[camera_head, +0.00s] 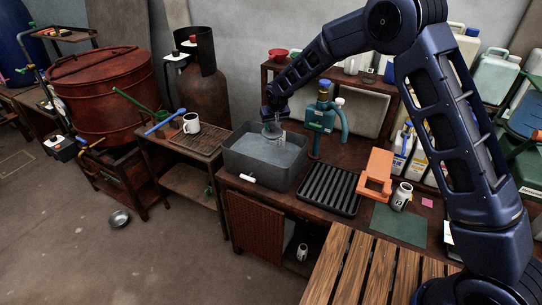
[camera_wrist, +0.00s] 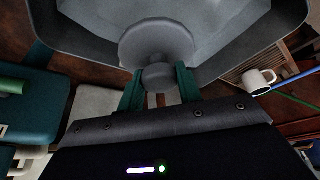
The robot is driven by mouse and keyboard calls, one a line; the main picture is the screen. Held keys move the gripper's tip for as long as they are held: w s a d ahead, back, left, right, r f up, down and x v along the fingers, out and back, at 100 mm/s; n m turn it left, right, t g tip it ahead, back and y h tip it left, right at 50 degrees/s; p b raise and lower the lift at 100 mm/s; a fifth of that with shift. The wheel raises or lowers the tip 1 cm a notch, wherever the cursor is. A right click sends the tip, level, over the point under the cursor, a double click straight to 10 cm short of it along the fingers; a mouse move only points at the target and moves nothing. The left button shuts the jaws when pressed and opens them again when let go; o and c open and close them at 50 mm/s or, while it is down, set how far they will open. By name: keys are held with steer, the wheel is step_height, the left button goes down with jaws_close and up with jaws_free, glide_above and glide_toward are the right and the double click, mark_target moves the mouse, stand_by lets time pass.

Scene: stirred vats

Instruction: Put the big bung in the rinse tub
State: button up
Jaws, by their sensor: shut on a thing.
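The grey rinse tub (camera_head: 240,173) stands on the bench in the head view, with a grey surface inside it. My gripper (camera_head: 274,124) is over the back part of the tub, pointing down. In the wrist view my gripper (camera_wrist: 160,88) is shut on the narrow end of a grey, round, stepped piece, the big bung (camera_wrist: 157,42). The bung's wide disc faces the tub (camera_wrist: 285,30), whose wall and inside show behind it. I cannot tell whether the bung touches the surface in the tub.
A teal device (camera_head: 322,118) stands close to the right of the tub. A black ribbed tray (camera_head: 330,188) and an orange block (camera_head: 376,172) lie further right. A white mug (camera_head: 191,123) and a blue-handled tool (camera_head: 163,122) are on the left stand.

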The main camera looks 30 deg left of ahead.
mark_target(276, 138)
step_height(276, 138, down, 15)
steer(key=shift+f, duration=0.1)
stand_by(0.5)
steer(key=shift+f, duration=0.1)
steer(key=o, duration=1)
steer(key=v, duration=1.2)
steer(key=shift+r, duration=0.2)
